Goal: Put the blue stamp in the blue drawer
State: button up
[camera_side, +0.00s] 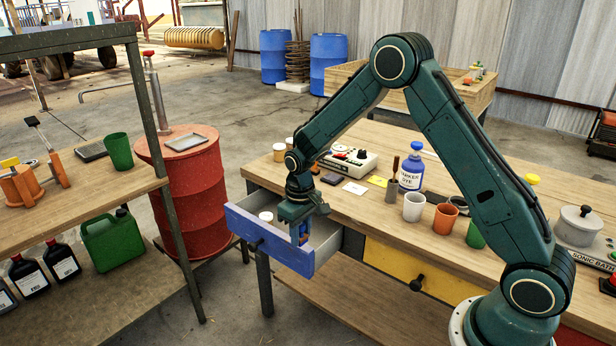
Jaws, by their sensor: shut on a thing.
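The blue drawer (265,241) is pulled out from the left end of the wooden workbench, with its front panel facing the camera. My gripper (301,240) points down over the drawer's right part, close behind the front panel. It is shut on a small blue thing, apparently the blue stamp (304,230), with a bit of orange showing beside it. The fingers hide much of it. I cannot tell whether it touches the drawer floor. A small white-topped jar (266,217) stands inside the drawer, left of my gripper.
A yellow drawer (400,272) is shut to the right. On the bench (345,205) are a blue dye bottle (411,172), a white cup (414,207), an orange cup (446,219) and a white device (348,159). A red barrel (188,185) stands left of the open drawer.

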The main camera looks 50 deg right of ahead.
jog(key=w+d+f, duration=0.4)
jog(key=w+d, duration=0.5)
jog(key=shift+w+d+f, duration=0.25)
jog(key=shift+w+f, duration=0.15)
jog(key=shift+f, duration=0.2)
jog(key=shift+f, duration=3.9)
